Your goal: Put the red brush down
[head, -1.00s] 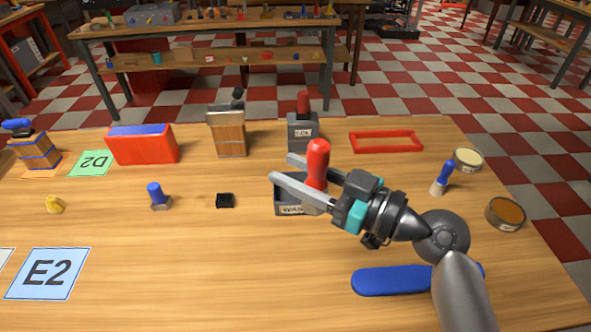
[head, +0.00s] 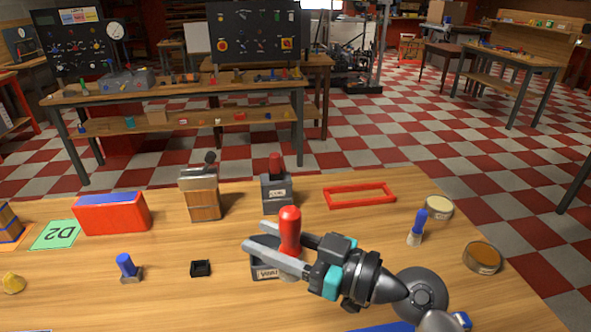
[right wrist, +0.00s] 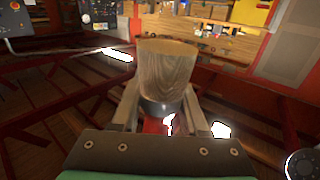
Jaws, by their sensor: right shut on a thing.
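The red brush (head: 290,230) is upright in my right gripper (head: 256,236), its red handle standing up between the two fingers. In the right wrist view the gripper (right wrist: 168,112) is shut on the brush (right wrist: 166,72), whose pale, wide end fills the middle. In the head view a grey labelled box (head: 262,271) is just behind and below the brush, partly hidden by the gripper. Whether the brush touches the box or table (head: 225,300) cannot be told. My left gripper is not in view.
A grey holder with a red handle (head: 276,190), a red frame (head: 360,195) and a wooden block (head: 203,200) stand behind. A blue brush (head: 416,230) and two round tins (head: 438,207) are right. Bare wood lies front left.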

